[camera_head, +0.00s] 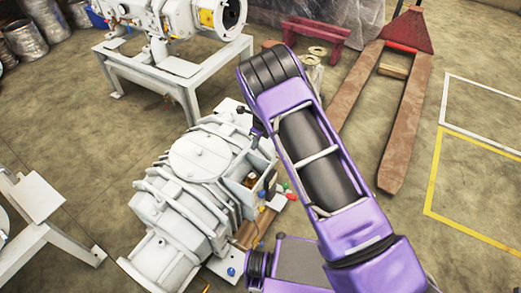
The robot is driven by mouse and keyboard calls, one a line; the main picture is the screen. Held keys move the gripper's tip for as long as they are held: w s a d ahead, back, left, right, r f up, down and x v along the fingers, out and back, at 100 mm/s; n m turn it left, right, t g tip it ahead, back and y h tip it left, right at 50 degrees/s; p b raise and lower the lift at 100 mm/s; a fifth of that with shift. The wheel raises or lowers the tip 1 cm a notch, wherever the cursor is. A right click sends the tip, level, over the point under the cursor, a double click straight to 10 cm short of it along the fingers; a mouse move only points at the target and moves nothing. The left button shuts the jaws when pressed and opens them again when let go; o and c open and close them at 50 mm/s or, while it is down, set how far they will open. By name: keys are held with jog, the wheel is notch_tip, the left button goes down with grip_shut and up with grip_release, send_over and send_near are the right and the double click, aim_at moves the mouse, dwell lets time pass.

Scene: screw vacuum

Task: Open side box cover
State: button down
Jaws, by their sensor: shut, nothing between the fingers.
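The white ribbed vacuum pump (170,205) lies on the floor in the left-centre of the head view, with a round plate (200,157) on top. The side box (247,178) is on its right flank. Its inside seems partly visible, with small fittings in it. A pale panel (228,111) stands at the box's far end; I cannot tell whether it is the cover. My gripper (256,138) is small and dark, partly hidden by my purple arm. It is shut and empty, close to the box's far edge. I cannot tell whether it touches the box.
Small coloured parts (286,190) lie right of the box. Another white machine on a stand (180,72) is behind. A rusty pallet jack (408,125) stands at right. A white frame (38,205) is at left. Open floor lies between the pump and the left frame.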

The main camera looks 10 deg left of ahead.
jog(key=shift+w+a+r+b, duration=0.15)
jog(key=shift+w+a+r, duration=0.2)
jog(key=shift+a, duration=0.45)
jog(key=shift+w+a+r+b, duration=0.2)
jog(key=shift+a+r, duration=0.2)
jog(key=shift+a, duration=0.35)
jog(key=shift+w+a+r+b, duration=0.15)
jog(key=shift+w+a+r, duration=0.2)
jog(key=shift+a, duration=0.45)
